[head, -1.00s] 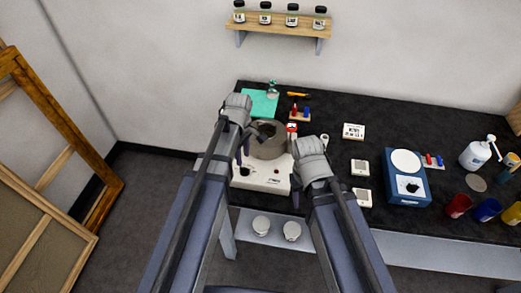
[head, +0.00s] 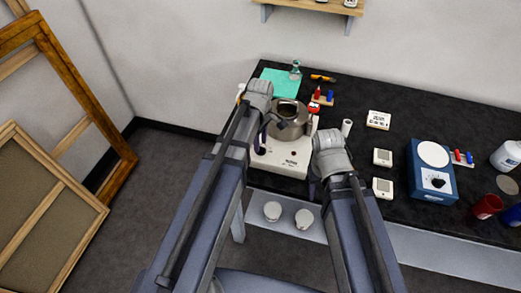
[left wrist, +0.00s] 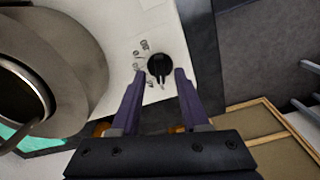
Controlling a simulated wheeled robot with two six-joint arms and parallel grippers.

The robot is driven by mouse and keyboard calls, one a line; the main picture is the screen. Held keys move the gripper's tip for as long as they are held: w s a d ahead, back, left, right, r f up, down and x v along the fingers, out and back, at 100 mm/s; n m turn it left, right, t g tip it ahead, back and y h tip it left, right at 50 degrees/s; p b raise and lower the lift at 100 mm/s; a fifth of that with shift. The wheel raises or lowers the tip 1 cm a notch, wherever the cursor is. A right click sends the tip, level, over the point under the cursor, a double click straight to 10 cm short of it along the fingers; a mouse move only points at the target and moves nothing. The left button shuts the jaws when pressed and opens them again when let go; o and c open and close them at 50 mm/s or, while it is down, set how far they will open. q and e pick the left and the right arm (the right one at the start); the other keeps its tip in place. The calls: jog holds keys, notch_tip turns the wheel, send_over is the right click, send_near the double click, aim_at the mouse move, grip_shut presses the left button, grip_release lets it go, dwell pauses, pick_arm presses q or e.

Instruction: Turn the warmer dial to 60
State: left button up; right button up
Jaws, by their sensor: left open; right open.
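The warmer (head: 292,160) is a white box on the black bench with a grey metal pot (head: 290,124) on it. In the left wrist view the pot (left wrist: 75,60) fills the left side. The black warmer dial (left wrist: 159,68) sits on the white top, ringed by small marks too blurred to read. My left gripper (left wrist: 160,72) is open, with its purple fingertips on either side of the dial; I cannot tell whether they touch it. In the head view my left gripper (head: 260,136) is at the warmer's left side. My right gripper (head: 312,188) is open beside the warmer's right front.
A blue device (head: 431,172) with a round white plate and dark knob stands to the right. Small white boxes (head: 383,157), a white cylinder (head: 346,127) and red and blue cups (head: 486,206) share the bench. A green mat (head: 281,78) lies behind the pot.

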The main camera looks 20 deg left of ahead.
pick_arm(q)
jog(key=shift+f+b, duration=0.4)
jog(key=shift+f, duration=0.4)
grip_shut()
